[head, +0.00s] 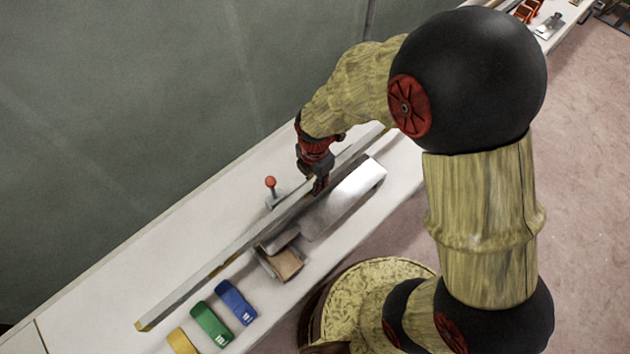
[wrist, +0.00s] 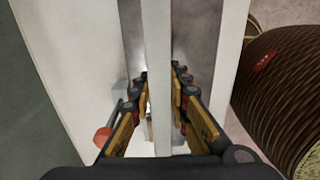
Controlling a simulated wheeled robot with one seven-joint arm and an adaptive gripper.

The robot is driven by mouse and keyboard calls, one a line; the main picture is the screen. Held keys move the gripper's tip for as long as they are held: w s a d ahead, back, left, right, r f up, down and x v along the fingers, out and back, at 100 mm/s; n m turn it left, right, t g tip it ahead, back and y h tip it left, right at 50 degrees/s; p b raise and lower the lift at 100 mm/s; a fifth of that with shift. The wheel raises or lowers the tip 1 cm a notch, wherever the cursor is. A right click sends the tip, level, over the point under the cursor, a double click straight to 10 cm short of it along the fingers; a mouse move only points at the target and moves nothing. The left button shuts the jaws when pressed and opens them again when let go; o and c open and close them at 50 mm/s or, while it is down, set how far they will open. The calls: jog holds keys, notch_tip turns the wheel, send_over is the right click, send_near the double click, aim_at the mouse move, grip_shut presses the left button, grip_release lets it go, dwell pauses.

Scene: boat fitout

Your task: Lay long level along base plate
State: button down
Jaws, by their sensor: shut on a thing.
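The long level (head: 215,265) is a slim, pale grey bar with a yellowish end at the lower left in the head view. It runs diagonally along the white bench. My gripper (head: 318,185) is shut on it around its middle; in the wrist view the level (wrist: 157,45) passes between the fingers of my gripper (wrist: 160,85). A shiny grey metal piece (head: 345,198), which looks like the base plate, lies beside and partly under the level. Grey metal (wrist: 197,40) shows on both sides of the level in the wrist view. Whether they touch is unclear.
A lever with a red knob (head: 271,182) stands on the wall side of the level. A brown block (head: 282,263) sits near the bench's front edge. Blue (head: 236,301), green (head: 211,324) and yellow (head: 182,341) items lie at the lower left. A dark wall borders the bench (head: 190,225).

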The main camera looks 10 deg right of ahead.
jog(key=shift+f+b, duration=1.45)
jog(key=shift+f, duration=0.8)
jog(key=c, duration=1.6)
grip_release()
notch_tip(320, 180, up, 12)
jog(key=shift+f, duration=0.1)
